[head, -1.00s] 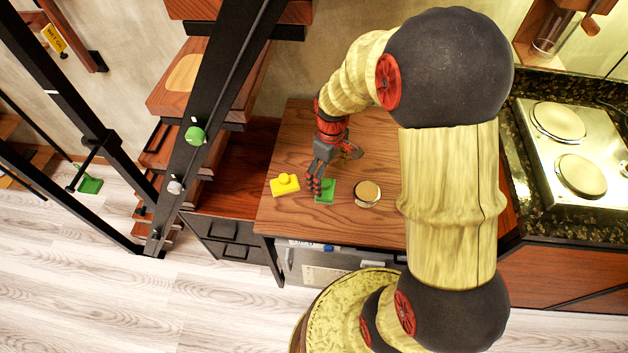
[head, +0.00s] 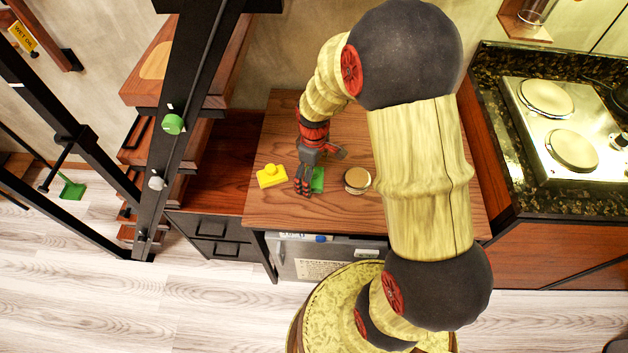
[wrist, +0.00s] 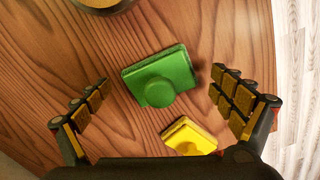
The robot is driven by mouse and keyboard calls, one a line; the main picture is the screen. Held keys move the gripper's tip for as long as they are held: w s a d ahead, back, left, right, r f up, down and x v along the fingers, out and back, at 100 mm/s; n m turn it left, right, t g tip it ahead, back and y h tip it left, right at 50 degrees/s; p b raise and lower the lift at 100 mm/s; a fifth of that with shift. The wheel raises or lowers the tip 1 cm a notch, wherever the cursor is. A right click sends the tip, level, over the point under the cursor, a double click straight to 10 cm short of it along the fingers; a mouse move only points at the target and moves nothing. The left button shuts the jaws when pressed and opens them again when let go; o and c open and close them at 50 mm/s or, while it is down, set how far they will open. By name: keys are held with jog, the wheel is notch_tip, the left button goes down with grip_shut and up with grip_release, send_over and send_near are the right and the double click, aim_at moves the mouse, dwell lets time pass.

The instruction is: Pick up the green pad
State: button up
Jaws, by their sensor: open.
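The green pad (wrist: 162,76) lies on the wooden table, a flat square block with a round knob on top. In the wrist view it is between and ahead of my open fingers, apart from both. In the head view the green pad (head: 318,180) is partly hidden by my gripper (head: 303,187), which is over its left side. In the wrist view my gripper (wrist: 165,108) is open and empty, with yellow finger pads on both sides. A yellow pad (head: 271,176) of like shape lies just left of my gripper; it also shows in the wrist view (wrist: 188,137).
A round tan-topped object (head: 357,180) stands right of the green pad on the table (head: 330,212). Black stair beams (head: 190,110) rise to the left. A counter with a two-plate hob (head: 560,120) is at right.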

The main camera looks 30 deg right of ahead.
jog(key=c, duration=0.3)
jog(key=c, duration=0.8)
